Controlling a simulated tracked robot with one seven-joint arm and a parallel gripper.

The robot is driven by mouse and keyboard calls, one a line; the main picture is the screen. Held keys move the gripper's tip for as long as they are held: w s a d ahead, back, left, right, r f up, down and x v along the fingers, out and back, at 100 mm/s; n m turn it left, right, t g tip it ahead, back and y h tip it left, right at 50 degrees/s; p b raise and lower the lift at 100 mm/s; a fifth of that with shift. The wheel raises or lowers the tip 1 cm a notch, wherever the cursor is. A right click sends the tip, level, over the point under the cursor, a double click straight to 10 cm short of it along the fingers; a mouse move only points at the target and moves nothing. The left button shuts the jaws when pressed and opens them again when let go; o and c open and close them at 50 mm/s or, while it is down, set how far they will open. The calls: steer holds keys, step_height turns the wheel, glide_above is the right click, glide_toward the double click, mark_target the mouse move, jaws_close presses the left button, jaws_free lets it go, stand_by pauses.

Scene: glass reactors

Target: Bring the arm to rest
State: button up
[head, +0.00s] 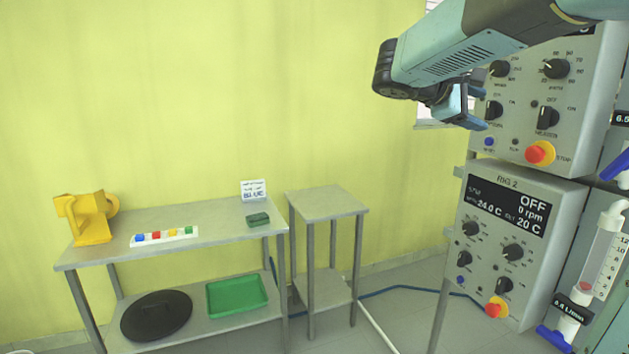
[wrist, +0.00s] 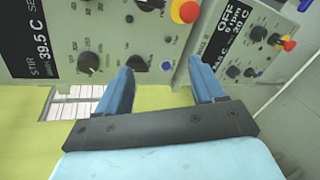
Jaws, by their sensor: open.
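My gripper (head: 462,106) is raised at the upper right in the head view, in front of the upper control box (head: 520,108). In the wrist view its two blue fingers (wrist: 163,92) stand apart with nothing between them. They point toward the control panels. From these views I cannot tell whether the fingertips touch the upper box. The lower control box (head: 500,245), marked RIG 2, reads OFF, 0 rpm and 20 C, and it also shows in the wrist view (wrist: 250,40). In the wrist view the other panel (wrist: 75,40) reads STIR and 39.5 C.
A steel table (head: 190,226) at left bears a yellow holder (head: 85,217), a strip of coloured blocks (head: 164,236), a dark green block (head: 258,220) and a sign (head: 253,190). A green tray (head: 236,295) and black disc (head: 156,315) lie below. A small stand (head: 327,203) is bare.

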steer(key=s+a+f+m+y, duration=0.4)
steer(key=s+a+f+y, duration=0.1)
steer(key=s+f, duration=0.4)
steer(key=s+a+f+m+t+y, duration=0.1)
steer(key=s+a+f+m+y, duration=0.4)
steer(key=s+f+y, duration=0.3)
steer(key=s+f, duration=0.2)
steer(key=s, duration=0.2)
steer(key=shift+s+a+y, duration=0.15)
steer(key=shift+a+y, duration=0.1)
steer(key=shift+y, duration=0.05)
steer(key=shift+c, duration=0.2)
